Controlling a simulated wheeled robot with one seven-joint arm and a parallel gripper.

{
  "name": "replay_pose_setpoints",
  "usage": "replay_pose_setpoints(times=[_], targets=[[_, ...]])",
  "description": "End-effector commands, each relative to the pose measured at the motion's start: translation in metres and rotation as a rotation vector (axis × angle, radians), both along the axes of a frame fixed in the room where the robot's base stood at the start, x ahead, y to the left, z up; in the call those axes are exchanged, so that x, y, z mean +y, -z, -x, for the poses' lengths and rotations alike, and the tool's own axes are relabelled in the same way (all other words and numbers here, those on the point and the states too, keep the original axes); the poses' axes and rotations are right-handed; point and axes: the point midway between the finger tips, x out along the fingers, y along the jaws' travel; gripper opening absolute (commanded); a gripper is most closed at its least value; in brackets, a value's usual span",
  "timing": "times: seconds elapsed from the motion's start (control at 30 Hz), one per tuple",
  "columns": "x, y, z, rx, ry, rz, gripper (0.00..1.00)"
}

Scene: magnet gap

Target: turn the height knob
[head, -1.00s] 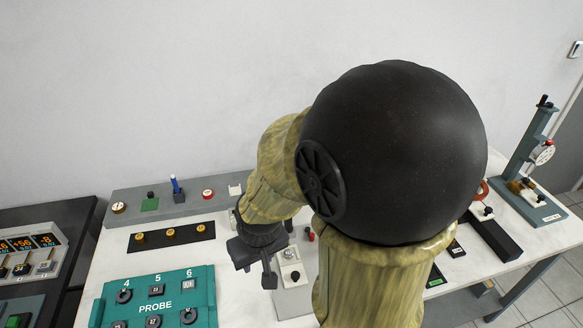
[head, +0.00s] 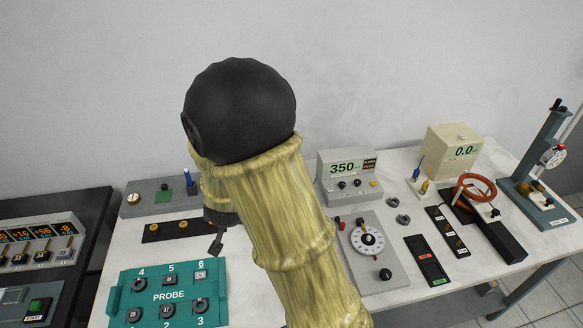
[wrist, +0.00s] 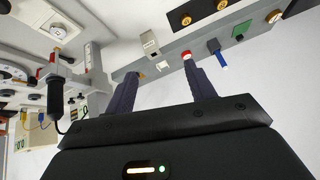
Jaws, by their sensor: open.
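No knob is readably labelled as the height knob. A black knob (head: 557,104) tops the upright blue-grey stand (head: 541,140) at the far right in the head view; a round dial gauge (head: 553,158) is fixed to this stand. Another black knob (head: 385,274) sits on the grey panel with a white dial (head: 367,239), right of my arm. My gripper (head: 217,244) is partly hidden behind my arm, above the bench behind the teal PROBE panel, far left of both knobs. In the wrist view my gripper (wrist: 158,75) is open, with nothing between its fingers.
The teal PROBE panel (head: 126,293) lies at front left. A 350 readout box (head: 347,178), a cream 0.0 meter (head: 454,152) and a red ring coil (head: 473,187) stand between my arm and the stand. Bare white bench shows around them.

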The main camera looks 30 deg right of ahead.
Motion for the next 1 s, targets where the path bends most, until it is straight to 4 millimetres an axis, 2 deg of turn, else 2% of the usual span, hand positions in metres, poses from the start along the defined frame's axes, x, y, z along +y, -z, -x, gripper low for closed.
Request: replay_pose_setpoints(times=[0.1, 0.27, 0.37, 0.63, 0.77, 1.0], targets=[[-0.002, 0.003, -0.024, -0.092, 0.150, 0.089, 0.55], [-0.016, 0.003, -0.035, -0.224, 0.357, 0.269, 0.55], [-0.025, -0.004, -0.030, -0.309, 0.479, 0.410, 0.55], [-0.027, -0.033, 0.012, -0.512, 0.741, 0.776, 0.55], [-0.025, -0.039, 0.024, -0.548, 0.792, 0.844, 0.55], [-0.025, -0.039, 0.025, -0.550, 0.798, 0.848, 0.55]])
